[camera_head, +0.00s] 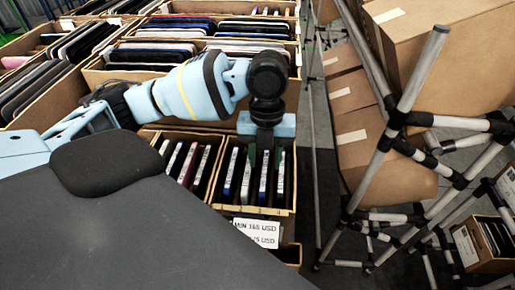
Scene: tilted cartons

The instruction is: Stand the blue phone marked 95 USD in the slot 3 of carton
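My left gripper (265,152) points down over the back of a small open carton (222,207) in the middle of the head view. Its dark fingers reach in among several upright phones; whether they are apart or closed on a phone is too small to tell. A blue-edged phone (263,180) stands in the carton just below the gripper. Slot numbers and a 95 USD mark on any phone cannot be read. My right gripper is not in view.
A white price label (256,233) reading "MIN 165 USD" sits on the carton front. A neighbouring carton (150,137) on the left holds several phones. Larger phone cartons stand behind. Grey pipe framing (410,90) and brown boxes (358,135) stand close on the right.

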